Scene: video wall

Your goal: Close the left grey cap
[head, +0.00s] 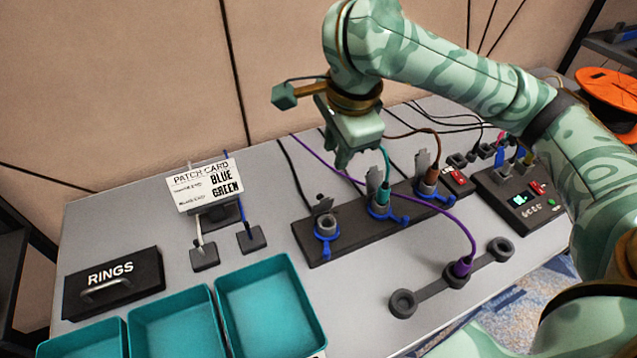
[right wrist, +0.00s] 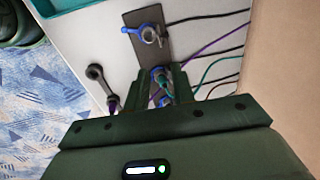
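The left grey cap (head: 323,206) stands raised behind the left socket (head: 327,228), which has a blue ring around it and no cable in it. The left socket also shows in the right wrist view (right wrist: 148,34). The cap is tilted up, off the socket mouth. My right gripper (head: 356,160) hangs above the strip, up and right of the left cap, apart from it. Its fingers point down and look parted and empty, with the teal-plugged middle socket (right wrist: 160,75) showing between them in the right wrist view. My left gripper is not in view.
The black strip (head: 305,240) also holds a middle socket with a teal plug (head: 383,195) and a right one with a brown plug (head: 432,176), caps raised. A purple cable crosses to a front plug (head: 462,268). Teal trays (head: 318,335), a patch card (head: 205,184) and a RINGS box (head: 112,284) stand left.

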